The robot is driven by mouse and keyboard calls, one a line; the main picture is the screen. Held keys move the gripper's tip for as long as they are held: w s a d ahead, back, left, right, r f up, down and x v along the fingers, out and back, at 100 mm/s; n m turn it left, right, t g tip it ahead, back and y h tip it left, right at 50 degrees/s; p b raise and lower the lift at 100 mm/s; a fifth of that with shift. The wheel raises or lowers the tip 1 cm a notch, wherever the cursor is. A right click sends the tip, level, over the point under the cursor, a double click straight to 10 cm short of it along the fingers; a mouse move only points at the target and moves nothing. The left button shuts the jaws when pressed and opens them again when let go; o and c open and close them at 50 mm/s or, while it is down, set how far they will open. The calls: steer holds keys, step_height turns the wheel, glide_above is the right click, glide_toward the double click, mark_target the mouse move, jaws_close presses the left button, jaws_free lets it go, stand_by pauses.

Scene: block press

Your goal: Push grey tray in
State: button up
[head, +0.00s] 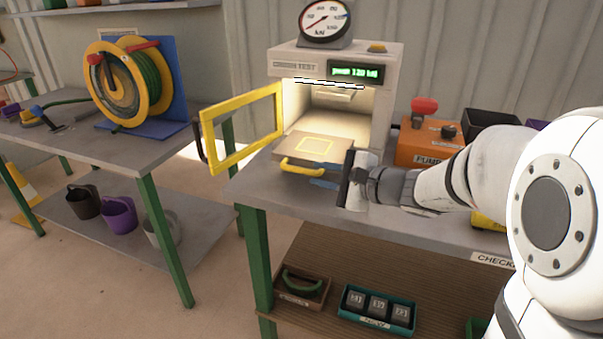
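The grey tray (285,151) sticks out of the front of the crush test press (391,88). It is flat, has a yellow square outline on top, and bears nothing. Its yellow handle (302,169) is at the front edge. The press's yellow-framed door (207,136) stands open to the left. My gripper (319,174) is at the right end of the handle, its two blue fingers apart and pointing left. I cannot tell whether a finger touches the handle.
An orange pump box (418,150) with a red knob stands right of the press, behind my arm. A bench with a yellow hose reel (98,88) is at left. Below, the shelf holds a brown crate (318,296) and a teal tray of blocks (347,308).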

mark_target(307, 172)
steer(key=x, duration=0.6)
steer(key=shift+w+a, duration=0.15)
steer(key=shift+a, duration=0.15)
jaws_close()
steer(key=shift+f, duration=0.1)
